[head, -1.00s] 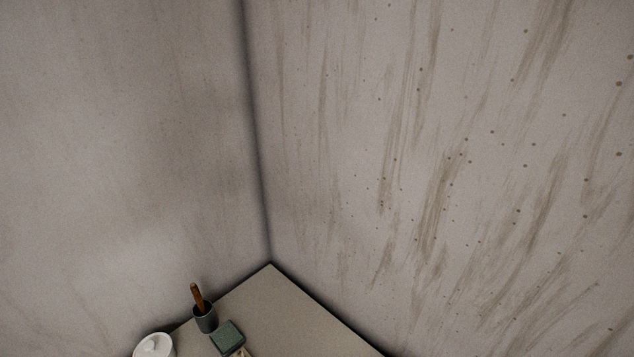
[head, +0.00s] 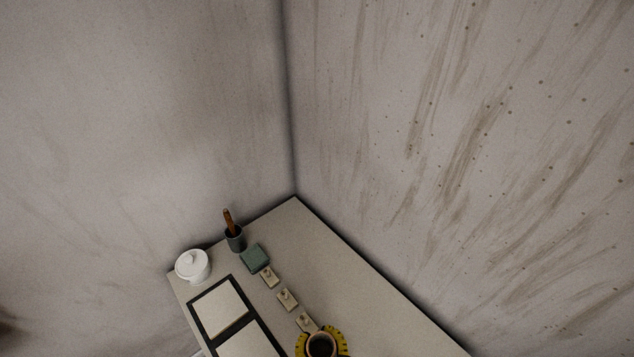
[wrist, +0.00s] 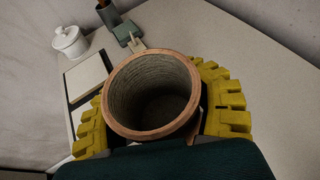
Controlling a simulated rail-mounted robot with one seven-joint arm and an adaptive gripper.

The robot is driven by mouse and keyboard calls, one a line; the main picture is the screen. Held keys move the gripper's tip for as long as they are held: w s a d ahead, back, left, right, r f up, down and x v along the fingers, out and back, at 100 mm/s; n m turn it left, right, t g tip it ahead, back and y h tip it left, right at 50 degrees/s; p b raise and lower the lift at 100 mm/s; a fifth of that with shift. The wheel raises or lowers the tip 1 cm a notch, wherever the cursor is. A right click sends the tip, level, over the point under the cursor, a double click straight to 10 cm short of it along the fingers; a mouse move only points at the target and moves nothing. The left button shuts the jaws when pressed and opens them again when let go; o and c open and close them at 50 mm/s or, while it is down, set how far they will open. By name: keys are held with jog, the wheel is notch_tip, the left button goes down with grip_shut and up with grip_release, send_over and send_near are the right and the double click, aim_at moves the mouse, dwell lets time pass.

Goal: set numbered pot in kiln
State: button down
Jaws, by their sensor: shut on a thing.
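My gripper (wrist: 155,118) has yellow ridged fingers and is shut on a round clay pot (wrist: 155,90). The pot has a reddish-brown rim and a dark, ribbed inside, and its mouth faces the wrist camera. In the head view the pot (head: 321,345) shows at the bottom edge between the yellow fingers, over the worktop (head: 370,290). No number shows on the visible part of the pot. No kiln is in view.
A white lidded jar (head: 193,265), a dark cup with a brown-handled tool (head: 235,240) and a green block (head: 255,258) stand at the back. Small tan tiles (head: 287,299) lie in a row beside dark-framed pale panels (head: 219,306). Walls border the worktop.

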notch_tip(320, 180, up, 30)
jog(key=s+p, duration=0.2)
jog(key=p, duration=2.2)
jog(key=shift+s+d+r, duration=0.1)
